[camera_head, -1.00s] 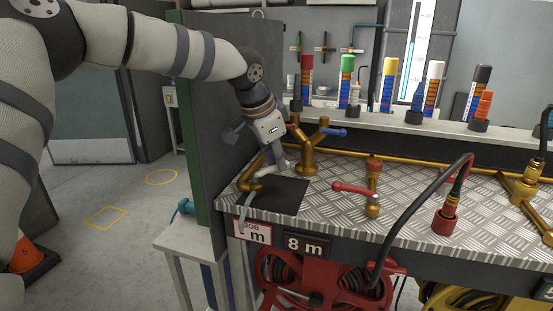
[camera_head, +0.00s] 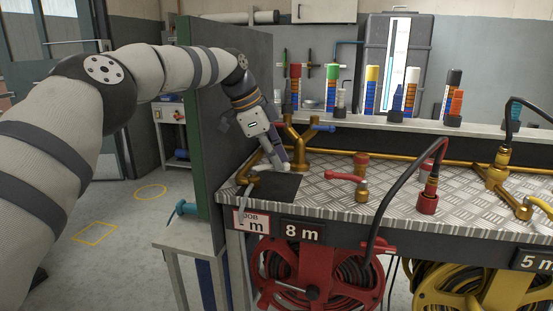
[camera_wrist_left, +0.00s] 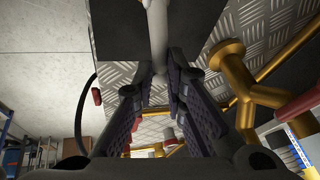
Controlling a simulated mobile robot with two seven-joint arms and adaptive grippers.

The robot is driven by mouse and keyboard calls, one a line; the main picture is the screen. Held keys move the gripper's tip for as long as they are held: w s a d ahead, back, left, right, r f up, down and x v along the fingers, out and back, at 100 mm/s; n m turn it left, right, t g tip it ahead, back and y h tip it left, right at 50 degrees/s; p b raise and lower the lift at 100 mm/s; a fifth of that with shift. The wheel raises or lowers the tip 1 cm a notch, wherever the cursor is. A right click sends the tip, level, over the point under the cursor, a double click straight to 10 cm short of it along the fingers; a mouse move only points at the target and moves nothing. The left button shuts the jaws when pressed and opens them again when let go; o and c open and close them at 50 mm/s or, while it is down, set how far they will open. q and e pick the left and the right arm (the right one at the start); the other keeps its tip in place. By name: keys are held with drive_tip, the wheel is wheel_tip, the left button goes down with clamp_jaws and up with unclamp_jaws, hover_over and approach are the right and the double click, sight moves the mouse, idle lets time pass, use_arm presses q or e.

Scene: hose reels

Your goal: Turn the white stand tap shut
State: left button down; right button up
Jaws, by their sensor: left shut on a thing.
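My left gripper (camera_head: 279,163) reaches down at the left end of the metal-plated bench, beside a brass pipe bend (camera_head: 251,181). In the left wrist view its two dark fingers (camera_wrist_left: 158,85) are closed around a pale grey-white bar (camera_wrist_left: 157,25), which looks like the handle of the white tap. The bar runs away from the fingers over a black mat (camera_head: 284,188). In the head view the gripper hides most of the handle, so its exact angle is hard to tell. My right gripper is not in view.
A brass Y-shaped pipe with a blue lever (camera_head: 322,128) stands close right of the gripper. A red-lever tap (camera_head: 346,177) and a black hose with a red fitting (camera_head: 428,200) are farther right. A dark green-edged panel (camera_head: 196,120) stands left of the bench.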

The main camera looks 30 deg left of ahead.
use_arm(q)
drive_tip(key=shift+s+d+f+m+g+h, duration=0.25)
drive_tip(key=shift+s+f+m, duration=0.1)
drive_tip(key=shift+m, duration=0.3)
drive_tip(key=shift+s+d+f+m+g+h, duration=0.1)
drive_tip(key=shift+s+f+m+g+h, duration=0.15)
drive_tip(key=shift+m, duration=0.4)
drive_tip(key=shift+s+r, duration=0.1)
drive_tip(key=c, duration=1.6)
unclamp_jaws()
drive_tip(key=shift+s, duration=0.1)
drive_tip(key=shift+c, duration=0.2)
drive_tip(key=shift+w+r, duration=0.15)
drive_tip(key=shift+w, duration=0.05)
